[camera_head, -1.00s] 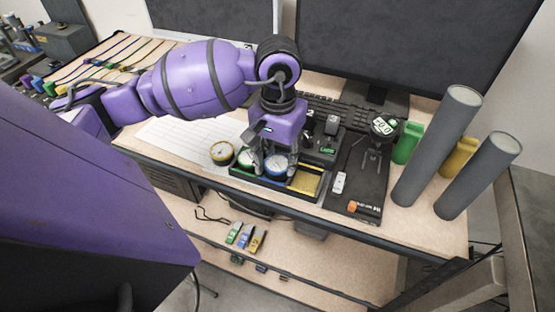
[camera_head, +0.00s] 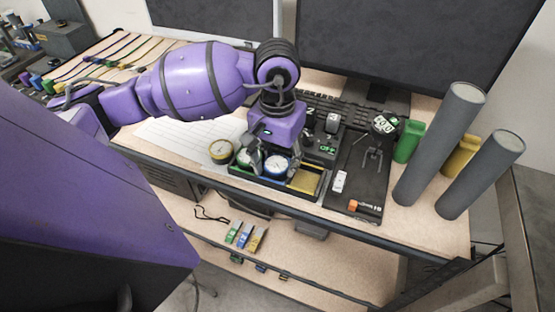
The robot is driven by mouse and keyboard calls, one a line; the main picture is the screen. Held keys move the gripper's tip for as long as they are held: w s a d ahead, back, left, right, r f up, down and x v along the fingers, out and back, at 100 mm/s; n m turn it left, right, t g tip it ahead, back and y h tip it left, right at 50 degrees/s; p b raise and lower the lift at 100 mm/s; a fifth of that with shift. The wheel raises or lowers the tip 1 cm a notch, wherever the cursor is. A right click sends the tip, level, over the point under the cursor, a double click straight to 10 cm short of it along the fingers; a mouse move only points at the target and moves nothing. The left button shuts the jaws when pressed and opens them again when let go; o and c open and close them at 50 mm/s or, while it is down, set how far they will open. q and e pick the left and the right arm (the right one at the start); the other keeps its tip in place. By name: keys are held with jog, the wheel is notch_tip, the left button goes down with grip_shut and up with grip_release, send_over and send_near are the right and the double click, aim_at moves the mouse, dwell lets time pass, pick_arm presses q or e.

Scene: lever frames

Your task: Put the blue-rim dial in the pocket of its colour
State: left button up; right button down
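The blue-rim dial (camera_head: 276,167), round with a white face, lies in the middle pocket of a black tray (camera_head: 273,185) on the desk. The green-rim dial (camera_head: 244,158) is in the tray's left pocket, partly hidden by a finger. The right pocket (camera_head: 305,182) is yellow and empty. The yellow-rim dial (camera_head: 221,151) lies on the desk left of the tray. My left gripper (camera_head: 275,162) points down over the blue-rim dial, its fingers spread on either side of it; small gaps seem to show. My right gripper is out of view.
A black box with knobs (camera_head: 322,146) stands behind the tray. A dark mat (camera_head: 361,177) with small items lies to the right, then tall grey cylinders (camera_head: 438,145). A keyboard (camera_head: 345,112) and monitors stand behind. The desk's front edge is close to the tray.

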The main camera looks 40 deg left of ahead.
aim_at(277, 164)
pick_arm(q)
jog(key=shift+s+f, duration=0.15)
jog(key=shift+f, duration=0.1)
jog(key=shift+r, duration=0.1)
jog(key=shift+r+p, duration=0.4)
notch_tip(277, 164, up, 12)
jog(key=shift+b, duration=0.35)
jog(key=shift+r, duration=0.1)
